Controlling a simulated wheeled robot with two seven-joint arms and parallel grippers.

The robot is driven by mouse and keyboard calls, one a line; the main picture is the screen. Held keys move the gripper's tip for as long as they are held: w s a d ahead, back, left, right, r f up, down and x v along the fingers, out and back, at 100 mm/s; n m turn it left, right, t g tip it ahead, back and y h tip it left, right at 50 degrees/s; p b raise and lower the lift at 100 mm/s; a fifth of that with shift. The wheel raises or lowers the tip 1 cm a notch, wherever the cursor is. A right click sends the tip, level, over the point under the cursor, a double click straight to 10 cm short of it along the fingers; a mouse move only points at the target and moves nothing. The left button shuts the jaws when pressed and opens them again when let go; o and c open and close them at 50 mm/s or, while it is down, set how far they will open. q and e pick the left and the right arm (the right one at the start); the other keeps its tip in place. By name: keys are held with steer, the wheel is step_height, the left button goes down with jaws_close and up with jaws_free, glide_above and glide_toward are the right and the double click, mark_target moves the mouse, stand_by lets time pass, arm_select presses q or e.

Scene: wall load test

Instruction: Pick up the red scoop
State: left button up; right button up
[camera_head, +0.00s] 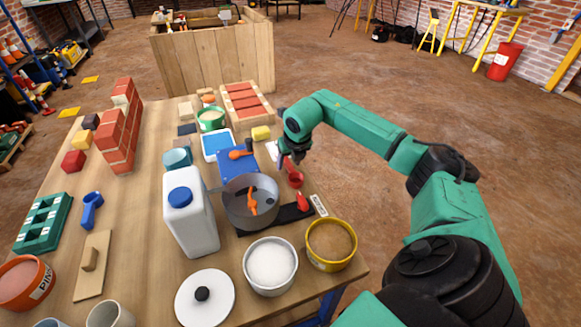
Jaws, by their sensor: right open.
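The red scoop (295,180) lies near the right edge of the wooden table, just right of the grey pot. My right gripper (291,158) is at the scoop's far end, pointing down, with its jaws open. The fingers are small and dark here, and I cannot tell whether they touch the scoop or surround its handle. Part of the scoop's upper end is hidden by the gripper. My left gripper is not in view.
A grey pot (238,206) with an orange tool inside stands left of the scoop. A yellow-rimmed tub (331,250), a white-filled bowl (270,270) and a white jug (190,225) crowd the near side. Open floor lies right.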

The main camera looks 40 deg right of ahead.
mark_target(289, 164)
jaws_close()
steer(key=shift+r, duration=0.1)
steer(key=shift+r, duration=0.3)
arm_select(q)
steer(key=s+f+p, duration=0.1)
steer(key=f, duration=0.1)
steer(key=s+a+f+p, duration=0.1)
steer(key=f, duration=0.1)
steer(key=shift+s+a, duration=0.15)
arm_select(e)
step_height(289, 164, up, 9)
steer(key=shift+r, duration=0.2)
